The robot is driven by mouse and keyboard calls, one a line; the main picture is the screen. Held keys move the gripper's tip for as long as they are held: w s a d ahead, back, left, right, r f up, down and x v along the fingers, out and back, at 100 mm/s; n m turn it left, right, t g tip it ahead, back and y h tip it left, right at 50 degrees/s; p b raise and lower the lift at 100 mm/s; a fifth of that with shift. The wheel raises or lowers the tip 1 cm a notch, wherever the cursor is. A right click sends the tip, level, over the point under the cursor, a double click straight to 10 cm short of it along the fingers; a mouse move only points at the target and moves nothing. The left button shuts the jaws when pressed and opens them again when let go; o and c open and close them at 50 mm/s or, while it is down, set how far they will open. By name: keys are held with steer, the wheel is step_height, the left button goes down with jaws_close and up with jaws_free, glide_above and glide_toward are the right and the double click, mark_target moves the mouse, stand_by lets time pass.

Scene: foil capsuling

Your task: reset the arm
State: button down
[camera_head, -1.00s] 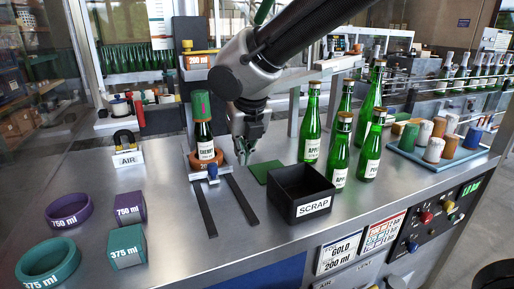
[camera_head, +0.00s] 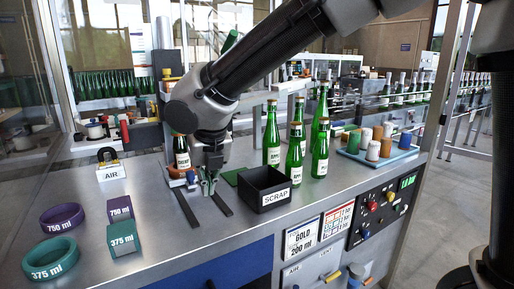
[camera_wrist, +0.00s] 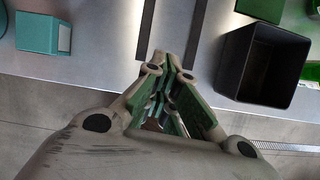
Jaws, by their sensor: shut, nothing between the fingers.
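My gripper (camera_head: 208,188) is shut and empty, pointing down above the metal bench in front of the bottle holder. In the wrist view its green-padded fingers (camera_wrist: 170,65) come together over the bench's front edge. A dark bottle (camera_head: 181,146) with a white label stands upright in the orange-brown holder (camera_head: 174,172). My arm hides its top. Two dark rails (camera_head: 186,208) run forward from the holder on the bench; they also show in the wrist view (camera_wrist: 146,30).
The black SCRAP bin (camera_head: 270,199) stands right of my gripper. Purple (camera_head: 61,217) and teal (camera_head: 48,262) rings and labelled blocks are at left.

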steer(key=s+d+r+n, duration=0.1)
steer(key=s+d+n, duration=0.3)
steer(key=d+n, duration=0.6)
steer(key=s+d+r+n+h, duration=0.1)
steer(key=s+d+n, duration=0.4)
steer(key=d, duration=1.7)
steer(key=s+d+r+n+h, duration=0.1)
steer(key=s+d+n, duration=0.3)
steer(key=d+n, duration=1.1)
steer(key=shift+s+d+r+n+t, duration=0.3)
steer(key=shift+d+n, duration=0.1)
steer(key=shift+d, duration=0.2)
